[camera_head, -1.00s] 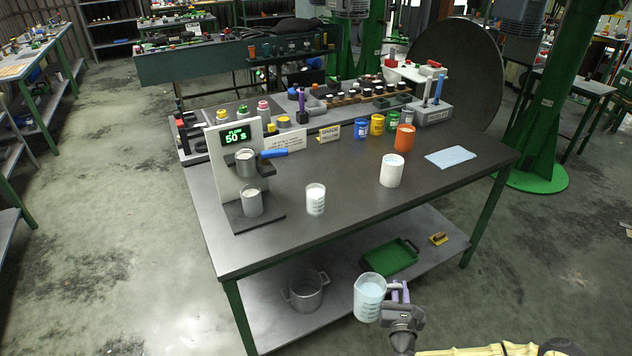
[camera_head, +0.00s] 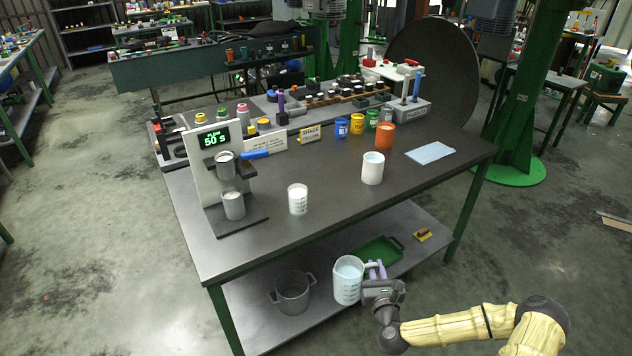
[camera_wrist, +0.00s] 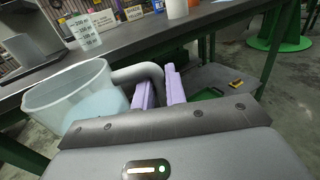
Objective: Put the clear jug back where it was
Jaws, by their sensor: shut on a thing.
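The clear jug (camera_head: 348,281) hangs in the air in front of the workbench's front edge, roughly upright, with pale blue liquid inside. My gripper (camera_head: 377,270) is at its right side, its purple fingers shut on the jug's handle. In the wrist view the jug (camera_wrist: 72,98) fills the left side, tilted in the picture, and its grey handle runs between the purple fingers of my gripper (camera_wrist: 165,88). The grey workbench top (camera_head: 330,215) is behind and above the jug in the head view.
A smaller graduated beaker (camera_head: 298,200) and a white cup (camera_head: 373,168) stand on the bench. A blue cloth (camera_head: 430,152) lies at right. The lower shelf holds a pot (camera_head: 292,293) and green tray (camera_head: 375,254). The front middle of the bench is clear.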

